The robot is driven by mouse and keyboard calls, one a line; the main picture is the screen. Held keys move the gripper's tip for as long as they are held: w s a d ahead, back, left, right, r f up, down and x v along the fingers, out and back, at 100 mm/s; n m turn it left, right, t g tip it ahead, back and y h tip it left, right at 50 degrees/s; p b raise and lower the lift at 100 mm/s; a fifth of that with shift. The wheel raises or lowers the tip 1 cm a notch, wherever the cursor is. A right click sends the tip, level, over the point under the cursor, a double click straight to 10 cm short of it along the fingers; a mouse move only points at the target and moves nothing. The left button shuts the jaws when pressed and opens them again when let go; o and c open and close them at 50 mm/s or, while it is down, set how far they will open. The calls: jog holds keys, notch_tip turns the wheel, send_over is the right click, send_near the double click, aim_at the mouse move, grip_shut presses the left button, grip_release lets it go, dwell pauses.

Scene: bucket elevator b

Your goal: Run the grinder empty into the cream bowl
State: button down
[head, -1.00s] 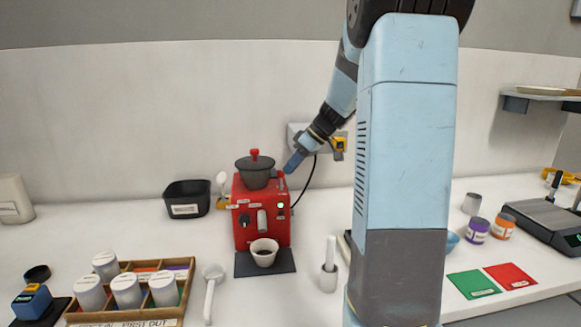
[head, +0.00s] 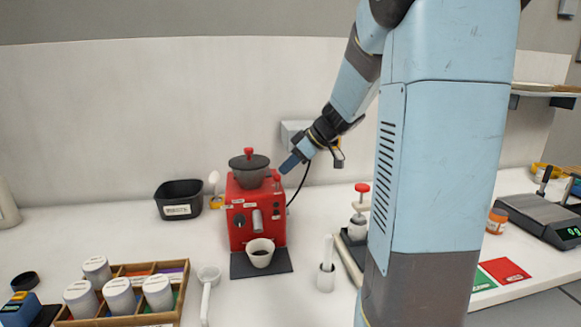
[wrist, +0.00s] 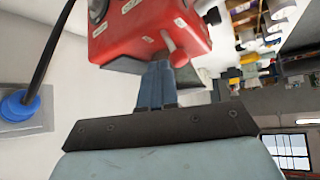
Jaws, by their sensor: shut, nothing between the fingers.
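The red grinder (head: 256,208) stands on the counter with a dark grey hopper (head: 249,170) on top, its lid on with a red knob. A small red knob or lever (head: 276,176) rises at its top right. The cream bowl (head: 260,256) sits below the spout on a dark mat (head: 240,268), with something dark inside. My gripper (head: 289,163) is shut and empty, just right of and slightly above that red knob; I cannot tell whether it touches. In the wrist view its blue fingers (wrist: 157,85) are together beside the red grinder body (wrist: 150,30). The hopper's inside is hidden.
A wall socket (head: 296,132) with a black cable lies behind my gripper. A black bin (head: 180,200) stands left, a compartment tray of white-lidded jars (head: 178,306) front left. A white scoop (head: 207,285) and a white pestle-like tool (head: 326,268) stand near the mat. My arm hides part of the right.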

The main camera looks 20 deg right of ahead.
jog(key=shift+s+r, duration=0.2)
jog(key=shift+s, duration=0.15)
jog(key=s+v, duration=0.1)
jog(key=v, duration=0.8)
jog(key=shift+s, duration=0.35)
jog(key=shift+f, duration=0.1)
jog(key=s+a+f+m+h, duration=0.1)
jog(key=s+a+m+h, duration=0.2)
jog(key=s, duration=0.8)
jog(key=s+a+f+m+h, duration=0.2)
jog(key=s+a+m, duration=0.5)
jog(key=s, duration=0.4)
jog(key=shift+h, duration=0.8)
